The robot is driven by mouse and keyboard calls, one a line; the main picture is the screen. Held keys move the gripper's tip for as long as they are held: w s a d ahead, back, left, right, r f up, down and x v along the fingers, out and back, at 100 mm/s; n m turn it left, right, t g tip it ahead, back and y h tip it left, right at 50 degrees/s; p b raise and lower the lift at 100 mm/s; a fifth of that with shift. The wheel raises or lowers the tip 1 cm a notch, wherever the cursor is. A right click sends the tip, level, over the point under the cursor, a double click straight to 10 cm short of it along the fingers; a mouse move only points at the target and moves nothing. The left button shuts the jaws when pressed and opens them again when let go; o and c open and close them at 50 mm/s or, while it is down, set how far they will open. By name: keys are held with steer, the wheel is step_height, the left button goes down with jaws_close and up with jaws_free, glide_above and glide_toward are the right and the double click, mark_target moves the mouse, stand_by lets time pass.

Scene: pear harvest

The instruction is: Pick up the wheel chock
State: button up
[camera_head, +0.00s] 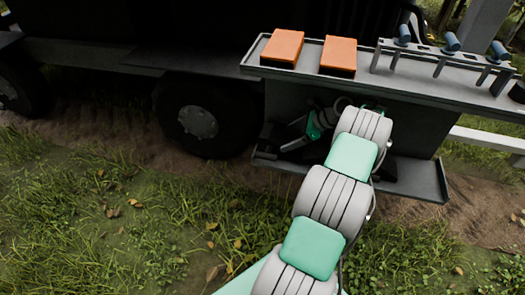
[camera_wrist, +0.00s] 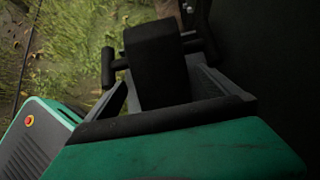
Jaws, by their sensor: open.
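A black block, which looks like the wheel chock (camera_wrist: 157,62), fills the middle of the wrist view. It lies between the two fingers of my gripper (camera_wrist: 156,55), which are spread to its left and right. My gripper is open; I cannot tell whether either finger touches the block. In the head view my gripper (camera_head: 297,141) is low over the left part of the lower shelf (camera_head: 425,191), under the upper shelf. My arm and the shadow hide much of that area, so the chock is not clear there.
The upper shelf (camera_head: 255,68) overhangs my gripper and carries two orange-topped blocks (camera_head: 283,47) (camera_head: 338,56) and a rack with blue-topped tools (camera_head: 445,55). A vehicle wheel (camera_head: 198,122) stands to the left. A dark shape (camera_head: 387,172) lies on the lower shelf right of my arm. Grass in front is open.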

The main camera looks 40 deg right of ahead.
mark_target(276, 144)
steer(key=b+x, duration=0.4)
steer(key=x, duration=0.4)
steer(key=shift+s+f+b, duration=0.15)
steer(key=shift+b, duration=0.25)
steer(key=shift+c, duration=0.4)
steer(key=c, duration=1.8)
steer(key=shift+c, duration=0.6)
steer(key=shift+r, duration=0.25)
